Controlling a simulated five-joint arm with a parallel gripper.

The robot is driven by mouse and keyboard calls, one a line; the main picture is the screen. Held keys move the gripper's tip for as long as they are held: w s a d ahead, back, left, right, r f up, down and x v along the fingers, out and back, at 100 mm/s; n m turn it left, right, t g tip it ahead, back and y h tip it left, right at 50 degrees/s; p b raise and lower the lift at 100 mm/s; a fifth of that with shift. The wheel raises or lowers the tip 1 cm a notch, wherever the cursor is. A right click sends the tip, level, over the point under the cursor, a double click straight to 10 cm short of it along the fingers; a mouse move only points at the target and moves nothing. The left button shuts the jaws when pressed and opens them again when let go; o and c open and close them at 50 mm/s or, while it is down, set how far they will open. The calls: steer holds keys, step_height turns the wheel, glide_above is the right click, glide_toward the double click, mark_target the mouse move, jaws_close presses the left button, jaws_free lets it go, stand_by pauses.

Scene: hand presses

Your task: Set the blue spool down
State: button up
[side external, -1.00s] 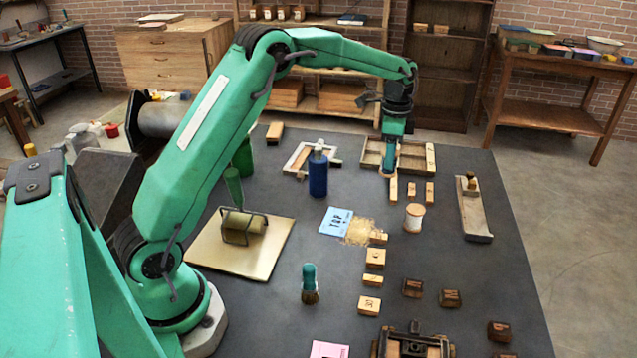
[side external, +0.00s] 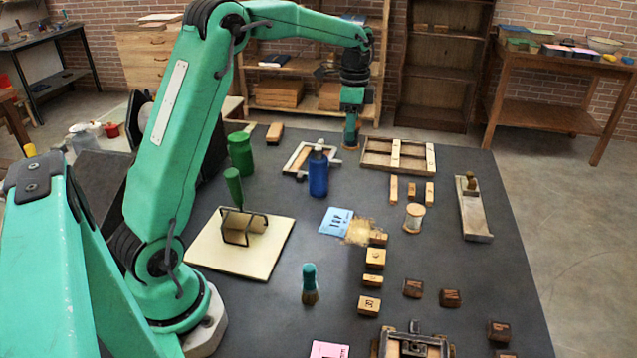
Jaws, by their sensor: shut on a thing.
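My gripper (side external: 351,142) is at the far side of the dark work surface, low and just left of the wooden tray. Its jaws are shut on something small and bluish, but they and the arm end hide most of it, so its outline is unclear. I cannot tell whether it touches the surface. A spool (side external: 414,217) with pale thread and wooden ends stands apart on the right part of the surface.
A wooden tray (side external: 371,164) lies right of my gripper. A wooden frame (side external: 292,160) and a blue bottle (side external: 318,174) stand left and in front. Several wooden blocks (side external: 375,258) lie nearer, with a long narrow tray (side external: 474,216) at right.

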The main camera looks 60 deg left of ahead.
steer(key=s+a+f+n, duration=0.1)
steer(key=s+a, duration=0.4)
steer(key=s, duration=0.7)
steer(key=s+a+n, duration=0.1)
steer(key=s+a, duration=0.3)
steer(key=s, duration=0.8)
steer(key=shift+w+a+f, duration=0.1)
steer(key=shift+f, duration=1.15)
steer(key=shift+w+a+f, duration=0.1)
steer(key=shift+f, duration=1.15)
steer(key=shift+s+a+f, duration=0.95)
steer(key=shift+a+f, duration=0.75)
steer(key=shift+f, duration=0.15)
steer(key=shift+s+a+f, duration=0.9)
steer(key=shift+a+f, duration=0.75)
steer(key=shift+f, duration=0.15)
steer(key=shift+s+a+f, duration=0.95)
steer(key=shift+a+f, duration=0.75)
steer(key=shift+f, duration=0.15)
steer(key=shift+f, duration=0.15)
steer(key=o, duration=1)
steer(key=shift+c, duration=0.2)
